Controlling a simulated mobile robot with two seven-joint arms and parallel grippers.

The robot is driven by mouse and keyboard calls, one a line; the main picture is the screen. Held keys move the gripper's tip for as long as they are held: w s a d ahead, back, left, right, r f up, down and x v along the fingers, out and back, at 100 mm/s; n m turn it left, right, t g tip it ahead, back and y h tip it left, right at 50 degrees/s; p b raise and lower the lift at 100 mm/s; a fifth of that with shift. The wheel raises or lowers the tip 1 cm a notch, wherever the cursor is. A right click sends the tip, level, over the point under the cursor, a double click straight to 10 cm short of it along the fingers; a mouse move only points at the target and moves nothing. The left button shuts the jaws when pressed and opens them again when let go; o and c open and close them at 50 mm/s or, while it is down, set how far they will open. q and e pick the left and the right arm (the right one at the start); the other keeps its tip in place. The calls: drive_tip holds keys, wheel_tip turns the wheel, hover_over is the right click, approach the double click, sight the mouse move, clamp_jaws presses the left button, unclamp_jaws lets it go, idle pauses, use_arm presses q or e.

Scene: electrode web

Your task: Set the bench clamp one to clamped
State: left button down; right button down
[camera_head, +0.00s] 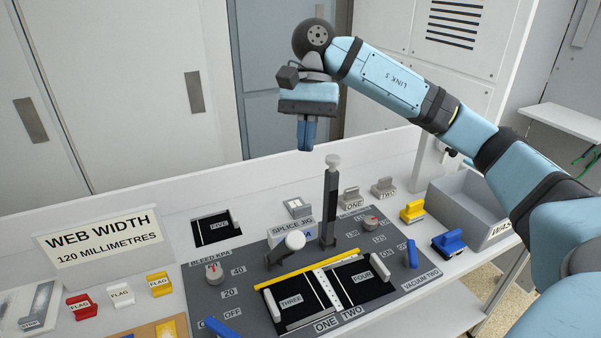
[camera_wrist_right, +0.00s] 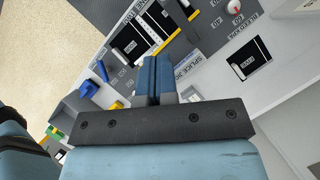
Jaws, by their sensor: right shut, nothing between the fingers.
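My right gripper (camera_head: 306,147) is shut and empty, pointing down in the air above the back of the splice jig (camera_head: 230,308). In the wrist view its blue fingers (camera_wrist_right: 154,62) are together. Two levers with pale knobs stand on the jig: a tall dark upright lever (camera_head: 329,210) and a lower, tilted one (camera_head: 283,251) to its left. I cannot tell which is bench clamp one. The gripper appears apart from both. Labels ONE and TWO are at the jig's front edge. My left gripper is not in view.
Grey handled blocks marked ONE (camera_head: 349,198) and TWO (camera_head: 384,188) stand behind the jig. A yellow block (camera_head: 412,211), a blue block (camera_head: 449,241) and a grey bin (camera_head: 466,212) are at right. Flag blocks (camera_head: 121,297) and a width sign (camera_head: 100,240) are at left.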

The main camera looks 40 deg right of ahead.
approach(298, 232)
drive_tip(key=x, duration=0.4)
drive_tip(key=p+x, duration=0.1)
drive_tip(key=x, duration=0.1)
drive_tip(key=shift+w+d+f, duration=0.3)
drive_tip(key=shift+w+f, duration=0.05)
drive_tip(key=shift+w, duration=0.05)
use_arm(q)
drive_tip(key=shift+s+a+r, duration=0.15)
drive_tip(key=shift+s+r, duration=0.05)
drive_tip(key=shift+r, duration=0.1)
use_arm(e)
drive_tip(key=shift+s+a+f, duration=0.25)
drive_tip(key=shift+a+f, duration=0.1)
drive_tip(key=shift+f, duration=0.05)
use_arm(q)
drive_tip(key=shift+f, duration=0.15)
